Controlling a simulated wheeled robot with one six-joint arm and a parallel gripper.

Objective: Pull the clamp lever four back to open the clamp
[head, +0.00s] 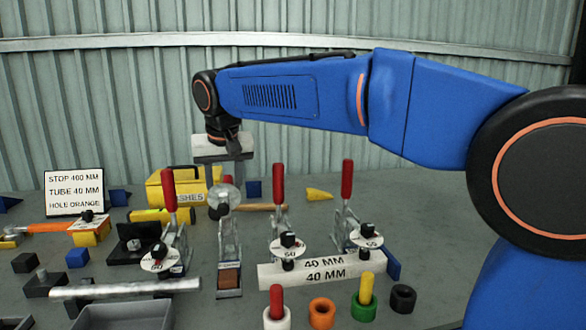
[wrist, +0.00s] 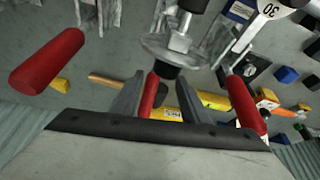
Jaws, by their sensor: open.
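Several toggle clamps with red levers stand in a row in the head view. My gripper (head: 228,175) hangs pointing down over the second clamp from the left (head: 229,250). Only a bit of that clamp's red lever (head: 227,180) shows behind my fingers. In the wrist view my gripper (wrist: 155,100) is open, and this red lever (wrist: 150,95) shows between the two fingers; I cannot tell whether they touch it. The other red levers (head: 169,189), (head: 278,183) and (head: 347,179) stand upright. No lever number is readable.
A white tube marked 40 MM (head: 325,270) lies under the two right clamps. A plain grey tube (head: 125,288) lies at the left clamp. A yellow case (head: 184,187) stands behind. Coloured rings (head: 322,312) stand in front. A sign (head: 74,192) stands at the left.

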